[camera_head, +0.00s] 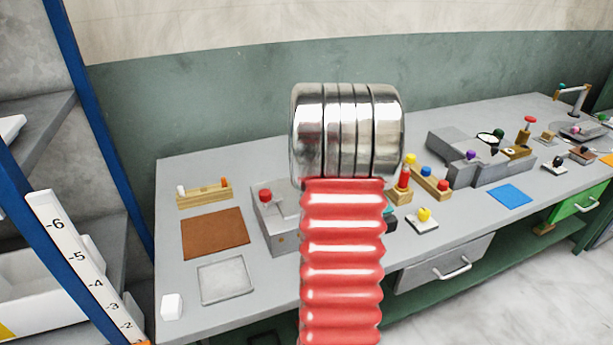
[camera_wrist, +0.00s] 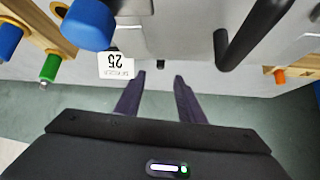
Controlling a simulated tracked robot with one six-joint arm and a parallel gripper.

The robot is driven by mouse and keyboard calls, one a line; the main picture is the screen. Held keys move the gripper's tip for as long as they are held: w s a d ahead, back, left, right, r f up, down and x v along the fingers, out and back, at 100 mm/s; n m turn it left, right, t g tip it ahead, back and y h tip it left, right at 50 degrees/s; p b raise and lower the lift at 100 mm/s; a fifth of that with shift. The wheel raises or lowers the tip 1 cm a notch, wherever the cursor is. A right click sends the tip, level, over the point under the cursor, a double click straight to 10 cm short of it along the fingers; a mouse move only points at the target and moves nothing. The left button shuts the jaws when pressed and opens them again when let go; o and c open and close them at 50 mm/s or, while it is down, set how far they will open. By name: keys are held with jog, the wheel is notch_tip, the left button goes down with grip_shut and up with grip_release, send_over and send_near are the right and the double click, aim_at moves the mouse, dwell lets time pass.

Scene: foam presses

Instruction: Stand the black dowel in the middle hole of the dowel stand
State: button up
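The dowel stand (camera_head: 205,196) is a light wooden block at the back left of the table in the head view, with a white and an orange dowel at its ends. Part of it with the orange dowel shows at the right edge of the wrist view (camera_wrist: 271,69). My gripper (camera_wrist: 160,76) is open and empty in the wrist view, its two dark fingers apart. A small dark upright peg (camera_wrist: 160,64), perhaps the black dowel, shows just beyond and between the fingertips; its distance is unclear. My gripper is not visible in the head view.
A grey press with a red knob (camera_head: 265,195) stands right of a brown mat (camera_head: 215,233) and a grey tray (camera_head: 226,281). The wrist view shows a thick black bar (camera_wrist: 250,35), a blue knob (camera_wrist: 89,24) and a tag (camera_wrist: 115,66). A shelf rack stands left.

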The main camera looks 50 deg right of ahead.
jog(key=shift+x, duration=2.15)
jog(key=shift+w, duration=0.1)
jog(key=shift+x, duration=2.6)
jog(key=shift+c, duration=0.2)
grip_shut()
